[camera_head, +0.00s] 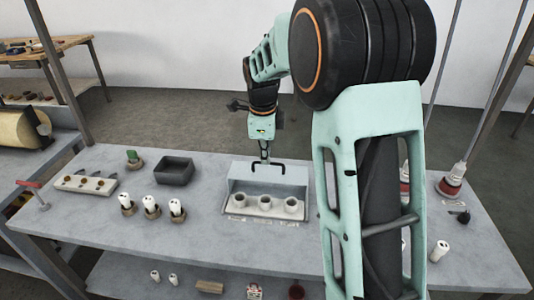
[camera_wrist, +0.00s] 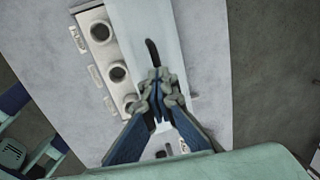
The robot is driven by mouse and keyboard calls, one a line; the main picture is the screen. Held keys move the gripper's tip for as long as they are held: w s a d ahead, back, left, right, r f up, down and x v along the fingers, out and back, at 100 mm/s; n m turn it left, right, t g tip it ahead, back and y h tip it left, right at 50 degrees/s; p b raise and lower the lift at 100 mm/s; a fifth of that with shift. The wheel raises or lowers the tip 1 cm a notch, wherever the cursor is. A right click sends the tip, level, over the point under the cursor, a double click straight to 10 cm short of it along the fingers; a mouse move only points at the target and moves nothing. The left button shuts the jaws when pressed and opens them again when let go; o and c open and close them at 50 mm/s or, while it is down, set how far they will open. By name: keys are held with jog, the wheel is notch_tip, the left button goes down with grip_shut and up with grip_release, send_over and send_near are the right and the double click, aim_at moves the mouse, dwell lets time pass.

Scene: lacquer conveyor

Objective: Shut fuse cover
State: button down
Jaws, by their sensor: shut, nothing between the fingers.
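The fuse box (camera_head: 228,209) sits on the grey table with several round sockets in a row inside it. Its pale cover (camera_head: 290,183) stands raised at the back of the box and has a black handle (camera_head: 282,166) on its upper edge. In the wrist view the sockets (camera_wrist: 117,73) lie to the left of the cover (camera_wrist: 172,40). My gripper (camera_head: 265,156) is above the cover near the handle. In the wrist view my gripper (camera_wrist: 160,86) is shut and empty, its fingertips over the cover; I cannot tell whether they touch it.
White fuses in brown holders (camera_head: 151,207) stand left of the box. A red-based device (camera_head: 452,181) stands at the right. The table's front is mostly clear.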

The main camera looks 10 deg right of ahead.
jog(key=s+a+b, duration=0.1)
jog(key=s+a, duration=0.1)
jog(key=s, duration=0.4)
jog(key=shift+s+f+b, duration=0.2)
jog(key=shift+f+b, duration=0.1)
jog(key=shift+b, duration=0.1)
jog(key=c, duration=2.2)
grip_release()
jog(key=shift+o, duration=0.5)
notch_tip(320, 180, up, 12)
jog(key=s+p, duration=0.2)
jog(key=p, duration=0.6)
jog(key=shift+a+r, duration=0.2)
jog(key=shift+a, duration=0.15)
